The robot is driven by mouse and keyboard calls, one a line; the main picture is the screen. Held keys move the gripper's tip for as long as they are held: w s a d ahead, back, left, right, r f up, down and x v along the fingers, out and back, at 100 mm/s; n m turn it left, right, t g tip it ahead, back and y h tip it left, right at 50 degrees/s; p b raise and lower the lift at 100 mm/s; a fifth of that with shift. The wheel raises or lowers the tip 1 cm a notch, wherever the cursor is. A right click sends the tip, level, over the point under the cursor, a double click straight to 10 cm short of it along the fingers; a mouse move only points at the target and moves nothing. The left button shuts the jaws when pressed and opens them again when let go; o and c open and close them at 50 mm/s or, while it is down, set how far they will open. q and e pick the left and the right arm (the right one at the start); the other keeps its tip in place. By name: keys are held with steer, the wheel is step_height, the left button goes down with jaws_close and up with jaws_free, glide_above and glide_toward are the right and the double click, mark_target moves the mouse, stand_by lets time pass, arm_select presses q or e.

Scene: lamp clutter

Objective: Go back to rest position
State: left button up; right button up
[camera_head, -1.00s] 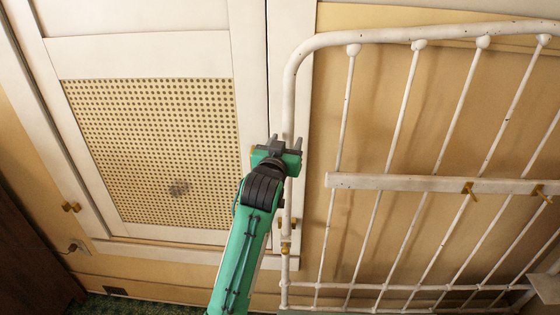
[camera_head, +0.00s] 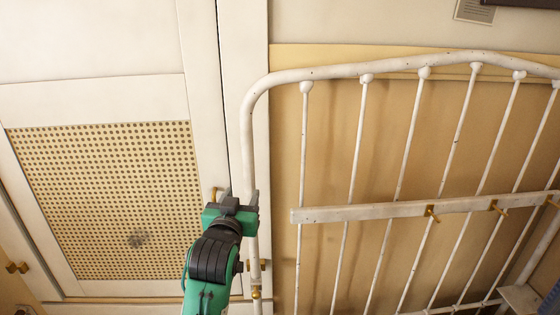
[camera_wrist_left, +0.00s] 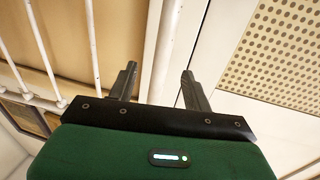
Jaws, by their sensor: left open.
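My left gripper (camera_head: 237,198) is in the lower middle of the head view, on its green and black arm. Its two dark fingers are apart, with no object seen held between them. In the head view it overlaps the left post of a white metal bed frame (camera_head: 249,160). The left wrist view shows the open fingers (camera_wrist_left: 160,85) with a white post (camera_wrist_left: 162,50) seen between and beyond them. I cannot tell whether the fingers touch the post. My right gripper is not in view.
A white cupboard door with a perforated panel (camera_head: 100,200) stands at the left, with a brass latch (camera_head: 17,267) at its edge. The bed frame's bars and a white crossbar (camera_head: 390,208) fill the right. A vent (camera_head: 475,10) is on the upper wall.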

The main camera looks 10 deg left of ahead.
arm_select(q)
steer(key=s+a+f+m+g, duration=0.1)
steer(key=s+f+g, duration=0.3)
steer(key=s+f, duration=0.5)
steer(key=s+a+f+g, duration=0.25)
steer(key=s+f, duration=0.35)
steer(key=f, duration=0.7)
steer(key=s+f+m+g, duration=0.1)
steer(key=s+f+g, duration=0.35)
steer(key=s, duration=0.55)
steer(key=s+f+g, duration=0.3)
steer(key=s+f, duration=0.2)
steer(key=s, duration=0.6)
step_height(320, 180, down, 31)
steer(key=g, duration=0.2)
steer(key=s+a+f, duration=0.2)
steer(key=s+f, duration=0.8)
steer(key=s+a+f+g, duration=0.1)
steer(key=s+a+f, duration=0.1)
steer(key=s+f, duration=0.8)
steer(key=shift+m+h, duration=0.3)
steer(key=shift+m, duration=0.1)
steer(key=shift+d+f, duration=0.1)
